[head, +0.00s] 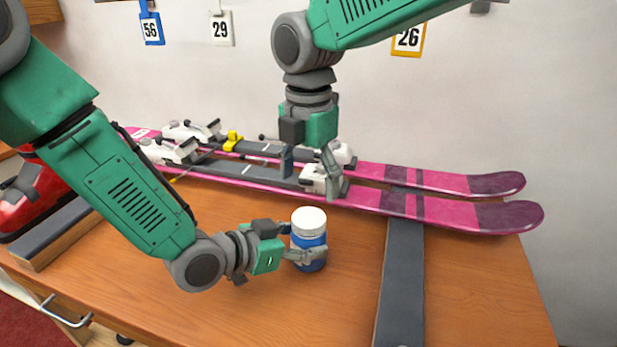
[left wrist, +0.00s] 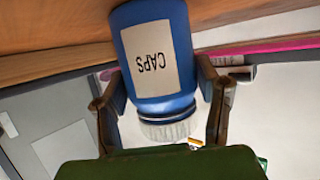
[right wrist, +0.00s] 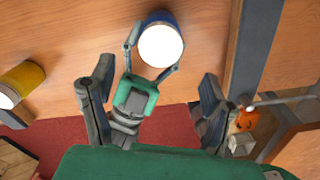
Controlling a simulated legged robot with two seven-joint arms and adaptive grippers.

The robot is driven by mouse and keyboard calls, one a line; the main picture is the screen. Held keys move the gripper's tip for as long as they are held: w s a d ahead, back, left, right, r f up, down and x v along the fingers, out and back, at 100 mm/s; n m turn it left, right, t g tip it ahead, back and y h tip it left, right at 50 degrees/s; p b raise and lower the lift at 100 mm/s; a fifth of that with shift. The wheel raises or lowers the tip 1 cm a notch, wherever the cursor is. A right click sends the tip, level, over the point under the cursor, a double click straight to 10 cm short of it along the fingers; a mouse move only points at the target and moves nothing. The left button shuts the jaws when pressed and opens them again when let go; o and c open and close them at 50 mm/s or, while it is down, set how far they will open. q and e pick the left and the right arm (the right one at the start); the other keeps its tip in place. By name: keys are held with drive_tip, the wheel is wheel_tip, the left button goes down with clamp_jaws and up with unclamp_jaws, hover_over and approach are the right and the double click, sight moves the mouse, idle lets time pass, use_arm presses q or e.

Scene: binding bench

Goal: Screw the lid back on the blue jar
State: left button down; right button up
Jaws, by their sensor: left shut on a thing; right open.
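The blue jar (head: 312,242) stands upright on the bench with a white lid (head: 309,220) on its top. I cannot tell how tight the lid is. In the left wrist view the jar (left wrist: 190,45) has a label reading CAPS, and the lid (left wrist: 168,131) has a ribbed edge. My left gripper (head: 305,255) is shut on the jar's body from the left, with a finger on each side. My right gripper (head: 310,178) is open and empty, pointing down above and behind the jar. The right wrist view shows the lid's white top (right wrist: 161,46) beyond its parted fingers.
Pink skis (head: 440,203) with bindings lie along the back of the bench. A dark grey strip (head: 400,285) runs to the right of the jar. A red boot (head: 35,195) is at far left. A yellow jar (right wrist: 22,80) shows in the right wrist view. The bench front is clear.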

sight(308, 217)
drive_tip(key=shift+f, duration=4)
drive_tip(key=c, duration=1.2)
drive_tip(key=m, duration=0.4)
drive_tip(key=shift+c, duration=0.3)
drive_tip(key=m, duration=0.5)
drive_tip(key=shift+m, duration=0.4)
drive_tip(key=shift+a, duration=0.1)
